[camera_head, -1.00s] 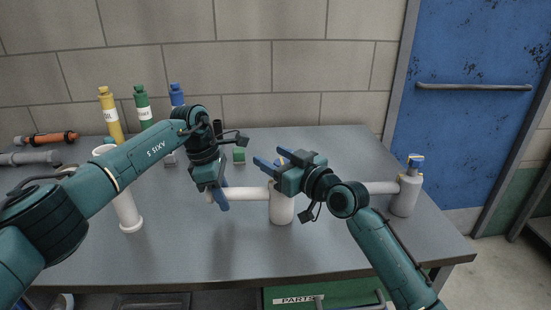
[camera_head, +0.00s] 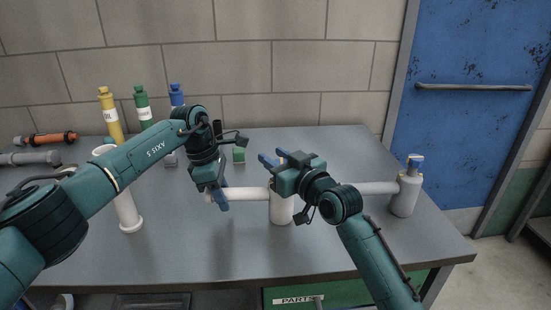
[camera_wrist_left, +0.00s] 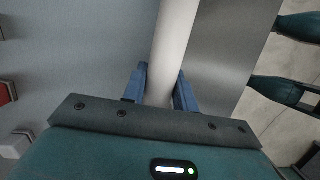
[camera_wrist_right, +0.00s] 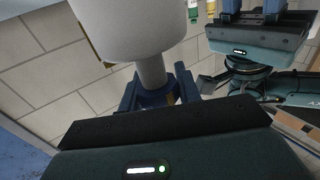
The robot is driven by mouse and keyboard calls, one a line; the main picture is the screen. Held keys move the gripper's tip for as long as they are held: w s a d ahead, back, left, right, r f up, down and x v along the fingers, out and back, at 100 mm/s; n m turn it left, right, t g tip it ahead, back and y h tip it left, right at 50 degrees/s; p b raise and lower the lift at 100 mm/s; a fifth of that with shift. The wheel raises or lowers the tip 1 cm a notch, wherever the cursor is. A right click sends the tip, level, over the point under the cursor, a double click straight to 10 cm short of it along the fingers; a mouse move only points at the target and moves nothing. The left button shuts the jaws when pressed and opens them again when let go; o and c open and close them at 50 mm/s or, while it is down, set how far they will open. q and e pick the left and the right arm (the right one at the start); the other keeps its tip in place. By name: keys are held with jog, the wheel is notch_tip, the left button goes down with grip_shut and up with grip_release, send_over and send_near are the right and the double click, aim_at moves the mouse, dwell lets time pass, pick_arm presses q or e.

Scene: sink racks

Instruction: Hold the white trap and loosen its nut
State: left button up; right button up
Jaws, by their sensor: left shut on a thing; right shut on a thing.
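The white trap (camera_head: 281,212) stands on the grey bench as an upright cylinder with a horizontal white pipe (camera_head: 247,194) running out to its left. My left gripper (camera_head: 221,195) is shut around this pipe near its left end; the left wrist view shows the pipe (camera_wrist_left: 173,40) between the blue fingers. My right gripper (camera_head: 272,158) is at the top of the trap, with its fingers around the blue nut (camera_wrist_right: 158,97). The right wrist view shows the nut between the fingers, beside a grey neck and the trap's white body (camera_wrist_right: 130,30). The right hand largely hides the nut in the head view.
A grey trap (camera_head: 404,195) with a blue and yellow top stands at the right. Another white pipe (camera_head: 128,212) stands upright at the left, partly behind my left arm. Yellow (camera_head: 111,117), green and blue bottles stand at the back. The bench front is mostly clear.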

dwell(0.3)
jog(key=o, duration=1)
jog(key=shift+c, duration=0.2)
jog(key=v, duration=1.2)
pick_arm(q)
jog(key=o, duration=1)
